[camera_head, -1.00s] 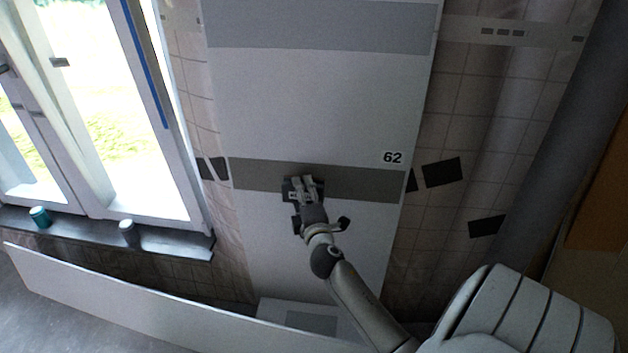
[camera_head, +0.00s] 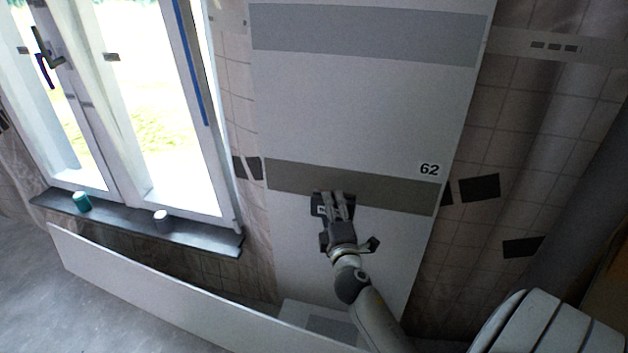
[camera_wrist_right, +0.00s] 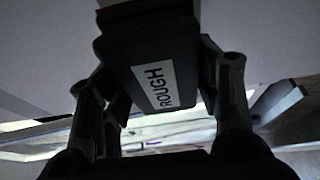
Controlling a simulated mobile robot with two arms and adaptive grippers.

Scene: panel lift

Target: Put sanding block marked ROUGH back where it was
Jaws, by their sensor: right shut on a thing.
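The sanding block marked ROUGH (camera_wrist_right: 150,62) is dark, with a white label reading ROUGH that faces the right wrist camera. My right gripper (camera_head: 338,208) is shut on it; its fingers stand on both sides of the block in the wrist view. In the head view the block (camera_head: 318,204) is in front of the tall white panel (camera_head: 350,110), at the lower edge of the panel's grey-brown band (camera_head: 390,193). I cannot tell whether it touches the panel. My left gripper is not in view.
The panel bears the number 62 (camera_head: 429,169). A window sill (camera_head: 120,222) at left holds a teal cup-like object (camera_head: 82,202) and a grey one (camera_head: 163,221). A long white board (camera_head: 150,290) stands low in front of the wall. Grey floor is bare at lower left.

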